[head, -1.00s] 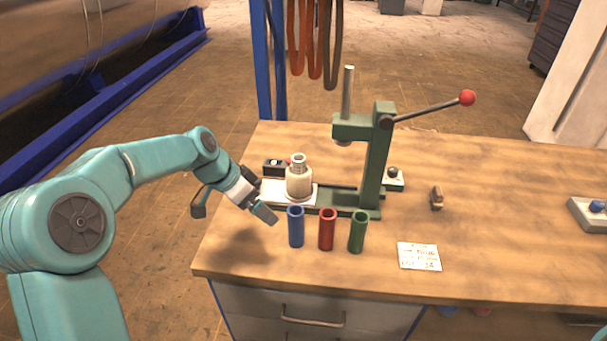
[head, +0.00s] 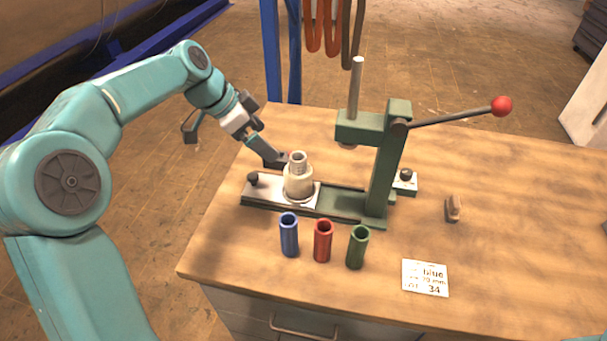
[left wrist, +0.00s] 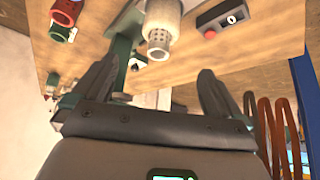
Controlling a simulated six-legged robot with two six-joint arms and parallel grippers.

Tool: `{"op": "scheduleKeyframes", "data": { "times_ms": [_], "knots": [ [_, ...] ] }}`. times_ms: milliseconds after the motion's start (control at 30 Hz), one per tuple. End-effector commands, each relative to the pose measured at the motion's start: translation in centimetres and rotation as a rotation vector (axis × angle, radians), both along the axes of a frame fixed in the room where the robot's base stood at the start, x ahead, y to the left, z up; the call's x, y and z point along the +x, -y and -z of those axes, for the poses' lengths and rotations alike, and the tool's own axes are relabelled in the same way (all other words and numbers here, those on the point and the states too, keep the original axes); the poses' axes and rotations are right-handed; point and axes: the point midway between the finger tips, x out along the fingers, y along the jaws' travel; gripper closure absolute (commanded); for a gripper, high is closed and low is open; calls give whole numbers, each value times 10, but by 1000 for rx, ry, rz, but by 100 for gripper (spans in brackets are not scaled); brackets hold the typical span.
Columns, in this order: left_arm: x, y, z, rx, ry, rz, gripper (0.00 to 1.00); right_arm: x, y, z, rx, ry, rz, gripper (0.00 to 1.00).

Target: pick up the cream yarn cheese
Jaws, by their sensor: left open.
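The cream yarn cheese (head: 298,186) stands upright on the pale plate of the green press, with a ribbed neck on top. In the left wrist view the cheese (left wrist: 161,22) appears upside down at top centre, beyond the fingers. My left gripper (head: 268,153) is just behind and left of the cheese's top in the head view. In the left wrist view the gripper (left wrist: 166,62) has its fingers wide apart with nothing between them. Whether a finger touches the cheese cannot be told. My right gripper is not in view.
The green press (head: 385,165) with its red-knobbed lever stands right of the cheese. Blue (head: 289,237), red (head: 323,243) and green (head: 357,249) tubes stand in front. A dark box with a red button (left wrist: 222,18) is close by. A printed card (head: 425,278) lies front right.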

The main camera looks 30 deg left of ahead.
Motion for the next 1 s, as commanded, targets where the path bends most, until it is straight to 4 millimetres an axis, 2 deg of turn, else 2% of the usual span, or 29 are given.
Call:
{"op": "scheduleKeyframes", "data": {
  "times_ms": [167,500,833,1000],
  "knots": [
    [0,4,7,0,0,5,0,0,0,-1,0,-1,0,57],
    [27,33,71,-1,-2,4,0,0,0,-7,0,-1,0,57],
    [43,44,100,0,-1,4,0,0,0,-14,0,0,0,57],
    [55,52,124,0,-1,4,0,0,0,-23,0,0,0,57]
  ]
}}
